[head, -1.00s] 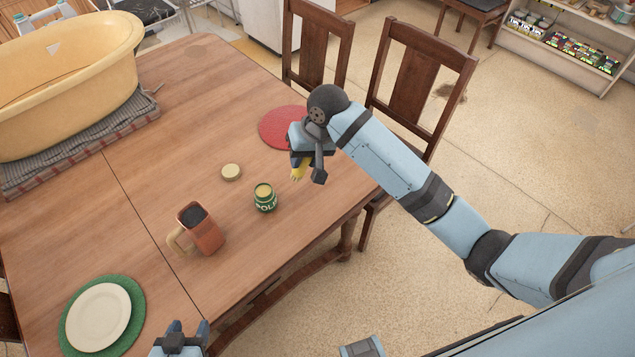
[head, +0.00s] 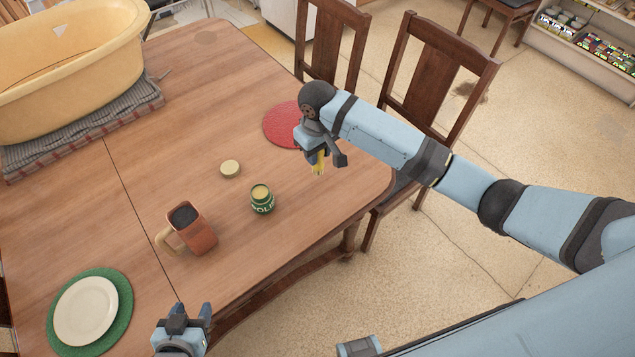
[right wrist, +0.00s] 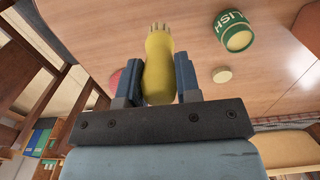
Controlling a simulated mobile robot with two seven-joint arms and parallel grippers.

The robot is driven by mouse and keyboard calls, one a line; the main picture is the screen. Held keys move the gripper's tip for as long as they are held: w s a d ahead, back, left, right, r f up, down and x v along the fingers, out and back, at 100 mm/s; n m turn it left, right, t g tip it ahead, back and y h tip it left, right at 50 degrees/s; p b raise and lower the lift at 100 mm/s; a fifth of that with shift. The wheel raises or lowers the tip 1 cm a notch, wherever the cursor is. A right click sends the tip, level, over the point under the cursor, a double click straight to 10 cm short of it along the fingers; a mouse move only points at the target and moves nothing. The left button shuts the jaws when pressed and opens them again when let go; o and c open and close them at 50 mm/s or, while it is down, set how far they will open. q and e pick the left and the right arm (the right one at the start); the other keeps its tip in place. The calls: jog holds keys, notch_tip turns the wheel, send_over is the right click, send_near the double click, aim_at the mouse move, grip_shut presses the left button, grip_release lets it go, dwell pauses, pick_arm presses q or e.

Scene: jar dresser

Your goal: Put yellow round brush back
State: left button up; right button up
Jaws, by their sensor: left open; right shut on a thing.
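The yellow round brush (right wrist: 159,68) is held between the fingers of my right gripper (right wrist: 158,78), with its pale bristle end pointing away from the palm. In the head view the brush (head: 319,163) shows only in part below my right gripper (head: 316,156), above the table's right side near the red round mat. My left gripper (head: 189,318) is open and empty at the table's front edge. A green polish jar (head: 262,200) stands upright and open on the table, apart from the brush. Its pale lid (head: 230,168) lies flat behind it.
A white plate (head: 86,311) sits on a green mat at the front left. A yellow tub (head: 75,65) rests on a folded cloth at the back left. Wooden chairs (head: 437,75) stand along the right edge.

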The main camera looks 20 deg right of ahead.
notch_tip(320, 180, down, 13)
jog(key=shift+r, duration=0.1)
dwell(0.3)
jog(key=shift+f, duration=0.2)
jog(key=o, duration=0.9)
jog(key=shift+o, duration=0.2)
jog(key=shift+r, duration=0.15)
notch_tip(320, 180, up, 12)
jog(key=s+a+f+t+y, duration=0.3)
jog(key=s+a+f, duration=0.2)
jog(key=s+f, duration=0.25)
jog(key=s+d+f+t, duration=0.1)
jog(key=s+d+t, duration=0.3)
jog(key=s, duration=0.4)
jog(key=s+d+f+t, duration=0.1)
jog(key=s+d+t, duration=0.3)
jog(key=s, duration=0.5)
jog(key=shift+s+m, duration=0.2)
jog(key=shift+m, duration=0.2)
